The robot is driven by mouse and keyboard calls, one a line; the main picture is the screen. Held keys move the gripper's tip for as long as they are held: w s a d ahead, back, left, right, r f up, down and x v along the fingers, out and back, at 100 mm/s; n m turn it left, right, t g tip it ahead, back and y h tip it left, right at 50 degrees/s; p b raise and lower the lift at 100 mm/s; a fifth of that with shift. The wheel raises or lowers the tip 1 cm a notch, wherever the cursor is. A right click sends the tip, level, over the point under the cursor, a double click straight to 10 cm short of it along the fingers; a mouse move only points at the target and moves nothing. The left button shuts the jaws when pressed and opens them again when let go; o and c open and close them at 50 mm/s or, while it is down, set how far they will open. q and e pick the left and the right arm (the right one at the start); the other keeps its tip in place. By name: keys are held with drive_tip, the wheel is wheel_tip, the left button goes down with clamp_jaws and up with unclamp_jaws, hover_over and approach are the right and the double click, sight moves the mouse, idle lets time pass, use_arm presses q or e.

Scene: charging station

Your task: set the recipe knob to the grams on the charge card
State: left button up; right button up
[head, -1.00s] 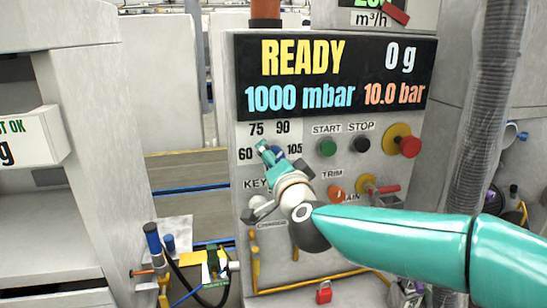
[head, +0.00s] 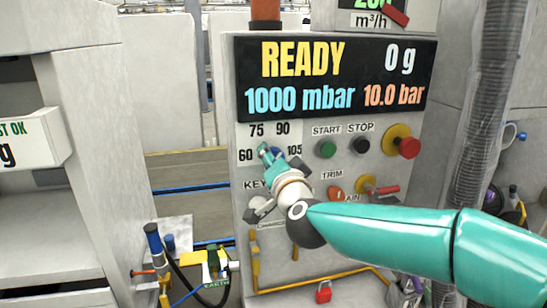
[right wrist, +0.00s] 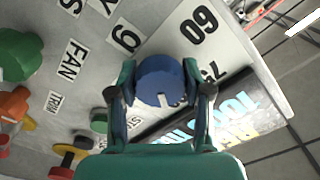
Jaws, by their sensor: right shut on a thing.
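The recipe knob is a blue round knob (right wrist: 160,80) with a white mark near its edge; it points toward the bottom of the right wrist view. In the head view only a bit of the knob (head: 275,152) shows behind my gripper. The dial plate (head: 249,139) around it carries 60, 75, 90 and 105. My right gripper (right wrist: 160,95) is shut on the knob, one finger on each side; it also shows in the head view (head: 279,158). Which number the mark meets I cannot tell. My left gripper is out of view. No charge card is clearly readable.
The display (head: 335,77) reads READY, 0 g, 1000 mbar and 10.0 bar. A green START button (head: 327,149), a black STOP button (head: 361,145) and a red knob (head: 409,148) sit right of the dial. A grey hose (head: 487,110) hangs at the right.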

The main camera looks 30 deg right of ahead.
drive_tip(key=shift+n, duration=0.6)
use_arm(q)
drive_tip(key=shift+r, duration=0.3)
use_arm(e)
drive_tip(key=o, duration=1.2)
drive_tip(key=shift+c, duration=0.2)
drive_tip(key=v, duration=1.2)
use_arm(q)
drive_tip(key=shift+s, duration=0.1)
use_arm(e)
drive_tip(key=shift+f, duration=0.15)
